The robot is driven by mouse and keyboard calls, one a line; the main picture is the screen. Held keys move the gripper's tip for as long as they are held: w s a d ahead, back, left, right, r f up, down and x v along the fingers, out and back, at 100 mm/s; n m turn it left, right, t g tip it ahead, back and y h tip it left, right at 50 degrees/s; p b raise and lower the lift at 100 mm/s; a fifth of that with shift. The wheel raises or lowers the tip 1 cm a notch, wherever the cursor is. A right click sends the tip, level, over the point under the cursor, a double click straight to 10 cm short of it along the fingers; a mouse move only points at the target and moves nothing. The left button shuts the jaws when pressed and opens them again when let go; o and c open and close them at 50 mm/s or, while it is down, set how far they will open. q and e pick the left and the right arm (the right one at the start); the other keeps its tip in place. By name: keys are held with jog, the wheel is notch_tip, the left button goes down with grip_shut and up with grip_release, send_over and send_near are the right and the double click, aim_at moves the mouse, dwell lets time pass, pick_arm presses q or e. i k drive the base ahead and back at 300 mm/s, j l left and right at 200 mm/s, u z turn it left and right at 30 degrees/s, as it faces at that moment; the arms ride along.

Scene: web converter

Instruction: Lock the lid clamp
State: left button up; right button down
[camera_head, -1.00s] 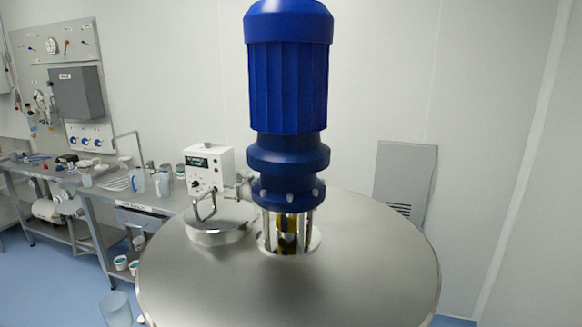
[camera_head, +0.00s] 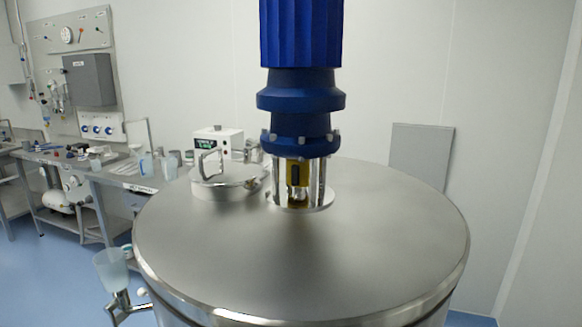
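A large round steel vessel top (camera_head: 300,255) fills the lower middle of the head view. A small round hatch lid (camera_head: 228,184) with an upright loop handle (camera_head: 208,163) sits on its left rear part. The lid looks closed. A metal piece (camera_head: 251,150) shows behind the lid beside the motor; I cannot tell whether it is the clamp or whether it is locked. Neither of my grippers is in view.
A blue motor (camera_head: 302,95) on a steel mount (camera_head: 298,190) rises from the vessel beside the lid. A white control box (camera_head: 218,142) stands behind it. A cluttered bench (camera_head: 135,180) is at left. A translucent cup (camera_head: 112,268) is near the vessel's left side.

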aim_at(246, 151)
jog(key=i+l+u, duration=0.1)
jog(key=l+u, duration=0.6)
jog(key=l, duration=0.2)
jog(key=l+u, duration=0.35)
jog(key=i+l+u, duration=0.15)
jog(key=l+u, duration=0.25)
jog(key=l, duration=0.5)
jog(key=l+u, duration=0.45)
jog(key=l, duration=0.5)
jog(key=k+l+u, duration=0.15)
jog(key=l+u, duration=0.25)
jog(key=l, duration=0.5)
jog(key=l+z, duration=0.2)
jog(key=l, duration=0.35)
jog(key=i+l+z, duration=0.15)
jog(key=l, duration=0.45)
jog(key=l+z, duration=0.2)
jog(key=z, duration=0.25)
jog(key=l+z, duration=0.2)
jog(key=z, duration=0.2)
jog(key=i+l+z, duration=0.1)
jog(key=z, duration=0.35)
